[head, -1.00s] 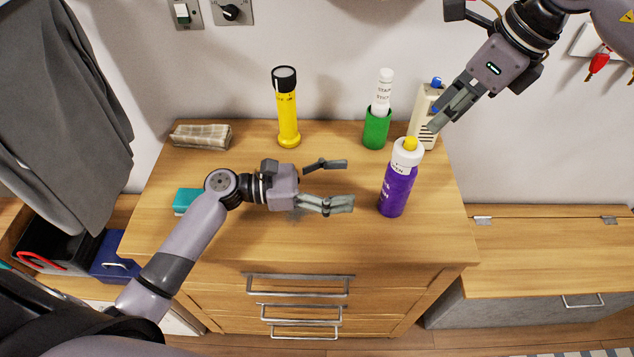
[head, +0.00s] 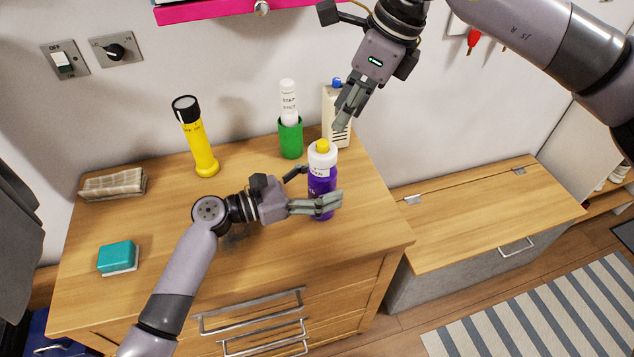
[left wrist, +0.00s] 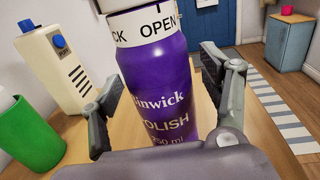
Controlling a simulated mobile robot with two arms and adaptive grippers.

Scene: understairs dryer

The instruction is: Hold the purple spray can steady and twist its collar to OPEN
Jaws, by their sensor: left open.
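The purple spray can (head: 322,184) stands upright on the wooden dresser, with a white collar (head: 322,160) and a yellow top (head: 322,145). In the left wrist view, the can (left wrist: 165,95) fills the middle; its collar (left wrist: 145,27) shows "CK" and "OPEN", the rest cut off. My left gripper (head: 316,190) is open, with its fingers on either side of the can's purple body; a gap shows at the left finger in the wrist view. My right gripper (head: 342,122) hangs just above and right of the yellow top; its finger opening is unclear.
Behind the can stand a green cup (head: 290,140) holding a white tube (head: 289,103) and a cream device (head: 337,112). A yellow flashlight (head: 196,140), folded cloth (head: 113,184) and teal sponge (head: 118,256) are further left. The dresser's front middle is clear.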

